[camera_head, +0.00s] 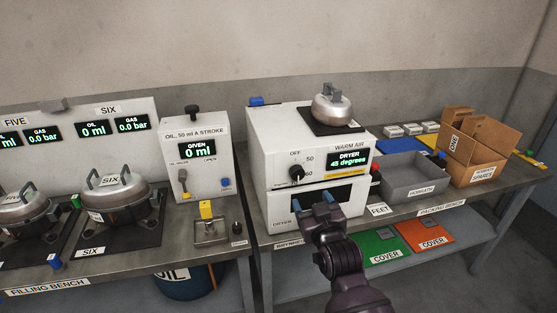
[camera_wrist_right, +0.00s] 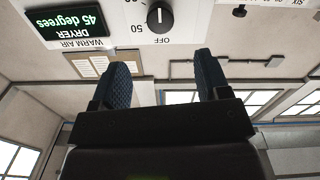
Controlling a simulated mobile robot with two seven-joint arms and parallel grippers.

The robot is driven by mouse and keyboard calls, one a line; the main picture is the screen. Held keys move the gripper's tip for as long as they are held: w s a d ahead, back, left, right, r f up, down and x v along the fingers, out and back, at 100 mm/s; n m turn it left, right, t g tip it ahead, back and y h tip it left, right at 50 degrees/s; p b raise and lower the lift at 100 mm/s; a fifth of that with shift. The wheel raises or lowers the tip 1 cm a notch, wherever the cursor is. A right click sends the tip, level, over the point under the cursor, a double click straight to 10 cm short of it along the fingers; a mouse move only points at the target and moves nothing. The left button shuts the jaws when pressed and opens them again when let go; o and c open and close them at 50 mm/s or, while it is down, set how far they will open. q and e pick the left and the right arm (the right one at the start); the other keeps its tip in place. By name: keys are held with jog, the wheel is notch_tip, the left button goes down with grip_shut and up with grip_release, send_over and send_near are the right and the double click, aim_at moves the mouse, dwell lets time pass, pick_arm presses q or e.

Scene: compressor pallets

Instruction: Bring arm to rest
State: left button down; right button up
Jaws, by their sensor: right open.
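My right gripper (camera_head: 318,204) is in front of the lower part of the white dryer (camera_head: 285,160) in the head view. Its two blue-padded fingers are apart with nothing between them. In the right wrist view the open gripper (camera_wrist_right: 160,80) shows the same empty gap, with the dryer's front panel (camera_wrist_right: 120,20) and knob at the top of the picture. My left gripper is not in the head view.
A compressor (camera_head: 331,106) sits on a dark pad on top of the dryer, whose display reads 45 degrees. A grey tray (camera_head: 412,180) and a cardboard box (camera_head: 478,145) stand on the bench to the right. Two compressors, FIVE and SIX (camera_head: 118,200), stand on the filling bench at left.

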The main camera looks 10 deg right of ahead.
jog(key=s+d+f+g+b, duration=0.1)
jog(key=s+d+f+g, duration=0.2)
jog(key=s+f, duration=0.9)
jog(key=s+d+f+g+b, duration=0.1)
jog(key=s+d+f+g, duration=0.2)
jog(key=s+f, duration=0.9)
jog(key=shift+s+d+m+h, duration=0.35)
jog(key=shift+s+d, duration=0.35)
jog(key=shift+s, duration=0.35)
